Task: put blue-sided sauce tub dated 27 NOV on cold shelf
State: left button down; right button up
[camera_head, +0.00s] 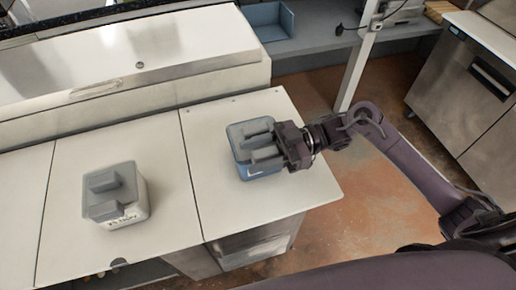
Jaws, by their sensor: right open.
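A blue-sided tub (241,162) with a grey lid sits on the right part of the white counter. My right gripper (263,143) reaches in from the right, its two fingers apart over the tub's lid. I cannot tell whether the fingers touch the lid, and they hide part of it. No date can be read on this tub. A second tub (131,212), white-sided with a grey lid and raised handle, stands on the counter at the left. It has dark print on its front, too small to read. My left gripper is not in view.
A long stainless unit with a closed lid (150,50) runs behind the white counter (300,190). A blue-grey open bin (268,22) stands on a grey shelf (325,22) at the back. A pale post (356,65) rises at the right. Counter between the tubs is clear.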

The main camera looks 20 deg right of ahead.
jog(key=shift+c, duration=0.3)
jog(key=shift+d, duration=0.1)
grip_shut()
jog(key=shift+r, duration=0.1)
